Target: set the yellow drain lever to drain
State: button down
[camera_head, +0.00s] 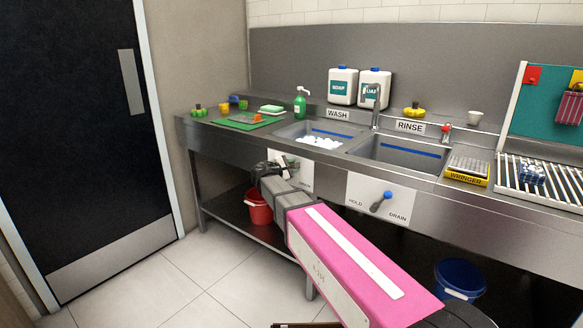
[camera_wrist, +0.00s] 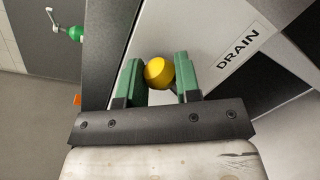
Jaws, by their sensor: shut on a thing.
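The yellow drain lever shows in the wrist view as a round yellow knob (camera_wrist: 158,72) between the green fingers of my gripper (camera_wrist: 159,82). My gripper is shut on this knob. The white lever panel lies behind it, with the word DRAIN (camera_wrist: 238,47) to the right of the knob. In the head view my gripper (camera_head: 268,172) is at the panel (camera_head: 292,160) below the WASH basin. My wrist hides the lever and most of the panel there, so I cannot tell the lever's exact angle.
A second panel (camera_head: 360,195) with a blue lever (camera_head: 381,202) is to the right, under the RINSE basin (camera_head: 400,153). A red bucket (camera_head: 259,208) stands on the lower shelf beside my wrist. A blue bucket (camera_head: 460,279) is at lower right. The floor at left is clear.

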jog(key=shift+s, duration=0.1)
jog(key=c, duration=0.8)
grip_release()
jog(key=v, duration=1)
jog(key=shift+s+a, duration=0.2)
jog(key=shift+s, duration=0.05)
jog(key=s+d+f+m+g+y, duration=0.3)
jog(key=s+d+f+m+g, duration=0.25)
jog(key=d+f, duration=0.55)
jog(key=s+d+f+m+g+y, duration=0.3)
jog(key=s+d+f+m+g, duration=0.3)
jog(key=d+f, duration=0.45)
jog(key=s+d+f+m+y, duration=0.2)
jog(key=s+f+m+y, duration=0.3)
jog(key=s, duration=0.4)
jog(key=shift+s+d+f+m+g, duration=0.15)
jog(key=shift+d+m+g, duration=0.1)
jog(key=shift+m+g, duration=0.15)
